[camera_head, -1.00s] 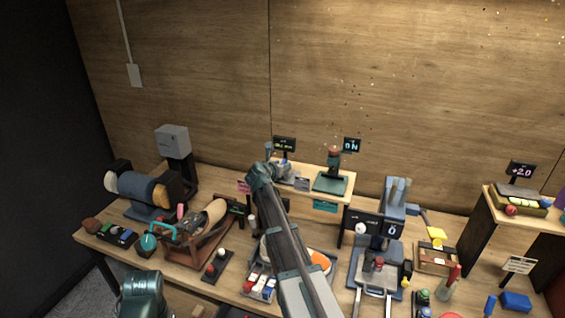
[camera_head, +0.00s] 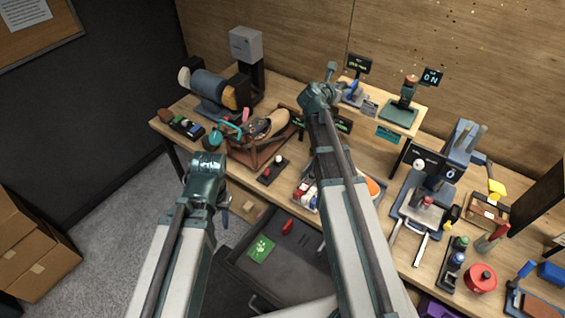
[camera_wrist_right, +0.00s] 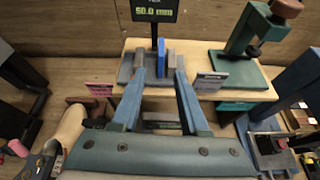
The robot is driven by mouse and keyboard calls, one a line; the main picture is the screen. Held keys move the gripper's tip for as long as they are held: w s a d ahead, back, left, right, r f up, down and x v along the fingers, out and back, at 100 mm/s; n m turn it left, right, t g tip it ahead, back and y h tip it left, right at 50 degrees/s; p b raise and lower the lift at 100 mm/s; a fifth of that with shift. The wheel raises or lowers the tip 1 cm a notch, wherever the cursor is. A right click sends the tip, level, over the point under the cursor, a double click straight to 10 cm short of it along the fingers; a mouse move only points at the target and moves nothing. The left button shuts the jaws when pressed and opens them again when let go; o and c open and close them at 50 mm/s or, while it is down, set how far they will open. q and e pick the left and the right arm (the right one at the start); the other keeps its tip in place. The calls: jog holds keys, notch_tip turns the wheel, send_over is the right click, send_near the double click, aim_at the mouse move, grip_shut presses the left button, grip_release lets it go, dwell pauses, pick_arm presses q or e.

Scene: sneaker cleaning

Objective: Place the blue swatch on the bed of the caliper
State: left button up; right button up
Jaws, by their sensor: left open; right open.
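The caliper (camera_head: 352,93) stands on the raised shelf; in the right wrist view its body (camera_wrist_right: 127,70) sits below a display reading 50.0 mm. A blue upright piece (camera_wrist_right: 160,58) shows among its grey parts; I cannot tell whether this is the blue swatch or part of the caliper.
A green press (camera_head: 398,110) stands right of the caliper on the shelf (camera_head: 425,122). A sneaker on a wooden stand (camera_head: 268,140) is to the left. An open drawer (camera_head: 290,265) holds a green card and a red item. Boxes (camera_head: 40,245) stand on the floor left.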

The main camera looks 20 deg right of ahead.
jog(key=s+a+f+m+g+y, duration=0.3)
jog(key=s+a+m, duration=0.4)
jog(key=s+a, duration=0.3)
jog(key=s+a+f+m+g+y, duration=0.3)
jog(key=s+a+f+m, duration=0.2)
jog(key=s+a, duration=0.5)
jog(key=s+a+f+m+g+y, duration=0.2)
jog(key=s+a+f+m, duration=0.3)
jog(key=s+a+m, duration=0.4)
jog(key=s+a+y, duration=0.1)
jog(key=a, duration=0.4)
jog(key=shift+s+a+m+g, duration=0.4)
notch_tip(320, 180, down, 9)
jog(key=b, duration=0.8)
jog(key=shift+b, duration=0.4)
